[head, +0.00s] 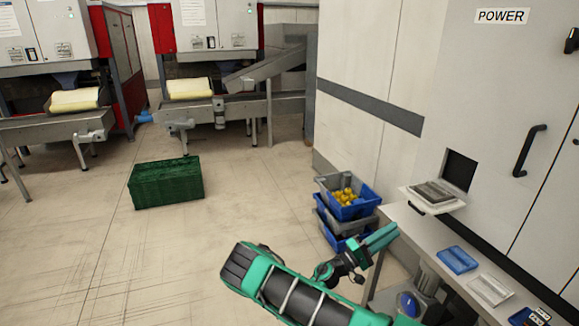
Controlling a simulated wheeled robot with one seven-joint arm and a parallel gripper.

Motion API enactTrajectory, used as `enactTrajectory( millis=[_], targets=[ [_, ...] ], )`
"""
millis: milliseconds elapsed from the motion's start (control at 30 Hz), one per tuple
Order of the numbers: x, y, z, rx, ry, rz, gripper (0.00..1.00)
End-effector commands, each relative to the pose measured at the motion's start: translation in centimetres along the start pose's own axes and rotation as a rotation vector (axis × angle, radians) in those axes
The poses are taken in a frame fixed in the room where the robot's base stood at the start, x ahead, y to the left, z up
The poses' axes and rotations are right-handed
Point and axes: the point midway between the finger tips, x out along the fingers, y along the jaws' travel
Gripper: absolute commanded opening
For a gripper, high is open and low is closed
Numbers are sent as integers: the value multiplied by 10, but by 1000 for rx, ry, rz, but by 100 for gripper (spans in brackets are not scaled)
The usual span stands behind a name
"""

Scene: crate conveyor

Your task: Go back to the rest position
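My gripper (384,238) shows in the head view at the lower middle right, at the end of my bent teal and black arm. Its teal fingers point right and slightly up, beside the stacked crates and near the left end of the counter. I see no object at the fingers, but the gap between them is too small to make out.
Stacked blue and grey crates (326,210) stand by the wall, the top one holding yellow items (346,197). A counter (413,226) with trays (457,260) runs along the right. A green crate (166,184) sits on open floor (90,240). Conveyors (58,124) stand behind.

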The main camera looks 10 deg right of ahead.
Motion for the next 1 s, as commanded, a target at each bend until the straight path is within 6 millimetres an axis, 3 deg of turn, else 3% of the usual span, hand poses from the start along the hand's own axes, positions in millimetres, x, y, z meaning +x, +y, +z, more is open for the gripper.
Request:
enactTrajectory(
  millis=[233,600,1000],
  targets=[
    [21,2,18,-7,-108,-98,27],
    [61,6,82,-18,-415,-429,27],
    [69,22,147,4,-675,-800,27]
  ],
)
